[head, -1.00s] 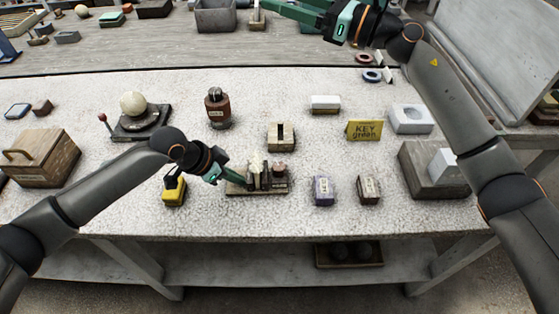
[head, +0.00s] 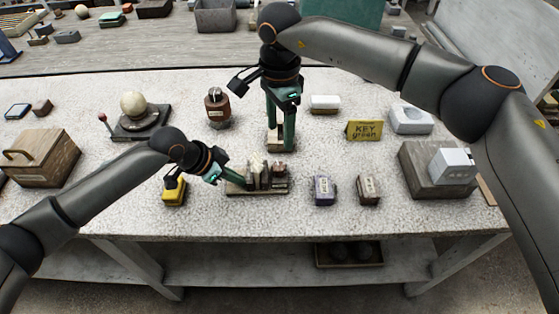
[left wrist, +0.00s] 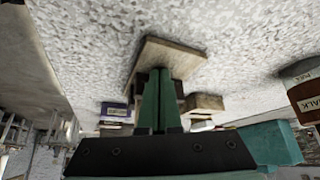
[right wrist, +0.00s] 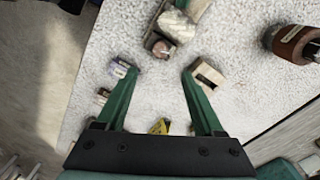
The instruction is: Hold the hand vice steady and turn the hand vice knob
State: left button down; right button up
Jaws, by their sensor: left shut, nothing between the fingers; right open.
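The hand vice (head: 258,188) stands on its wooden base near the front middle of the table, with pale and brown upright parts. A round reddish-brown end (right wrist: 160,47), probably its knob, shows in the right wrist view. My left gripper (head: 245,186) is shut and empty, its tips at the vice's left side. In the left wrist view the shut fingers (left wrist: 160,75) overlap the vice base (left wrist: 178,52); contact is unclear. My right gripper (head: 280,140) is open and points down behind the vice. In its wrist view the fingers (right wrist: 160,71) are spread, apart from the vice.
A slotted wooden block (right wrist: 208,74) lies close to a right fingertip. A yellow block (head: 174,192) stands left of the vice, purple (head: 323,190) and brown (head: 368,190) boxes right. A brown jar (head: 217,108) and a yellow sign (head: 364,130) stand further back.

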aim_at(279, 166)
notch_tip(279, 166, down, 11)
jog(key=shift+f, duration=0.1)
dwell(0.4)
grip_shut()
dwell(0.4)
